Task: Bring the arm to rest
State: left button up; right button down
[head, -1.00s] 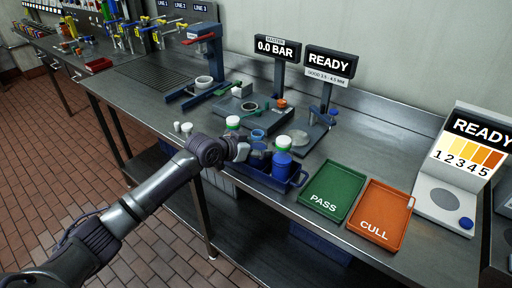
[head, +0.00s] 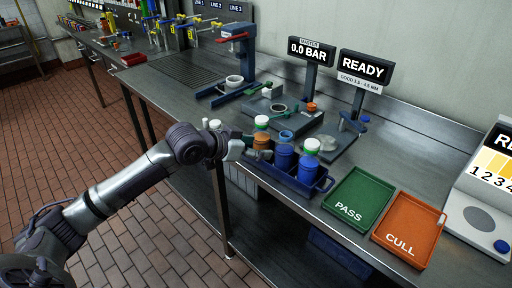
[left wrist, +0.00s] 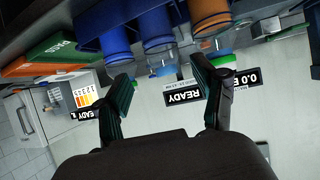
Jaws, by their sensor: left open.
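My left gripper (head: 236,149) is in front of the left end of the blue bottle tray (head: 290,181) in the head view. In the left wrist view its two fingers (left wrist: 165,88) are spread with nothing held between them. In the upside-down wrist view, the blue bottles (left wrist: 157,28) and the orange bottle (left wrist: 210,14) stand beyond the fingers. My right gripper is not in view.
A green PASS tray (head: 360,197) and an orange CULL tray (head: 410,229) lie to the right. Gauge stations with 0.0 BAR (head: 311,54) and READY (head: 363,69) signs stand behind. Open floor (head: 110,180) lies in front of the bench.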

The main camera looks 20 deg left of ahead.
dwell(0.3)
pick_arm(q)
jog(key=s+d+f+g+y, duration=0.1)
jog(key=s+d+f+g, duration=0.1)
jog(key=s+d+f, duration=0.35)
jog(key=s+d+f+g, duration=0.1)
jog(key=s+d+f, duration=0.1)
jog(key=s+f, duration=0.65)
jog(key=s+a+f+n+g+y, duration=0.2)
jog(key=s+f, duration=0.1)
jog(key=s, duration=0.7)
jog(key=s+a+f+n+g+y, duration=0.1)
jog(key=s+f+n+g+y, duration=0.2)
jog(key=s, duration=0.7)
notch_tip(320, 180, down, 27)
jog(key=s+m, duration=0.1)
jog(key=m, duration=0.1)
jog(key=s+a+f+g, duration=0.1)
jog(key=s+a+f, duration=0.2)
jog(key=s+f, duration=1.2)
jog(key=shift+s+f+g, duration=0.4)
jog(key=shift+s, duration=0.2)
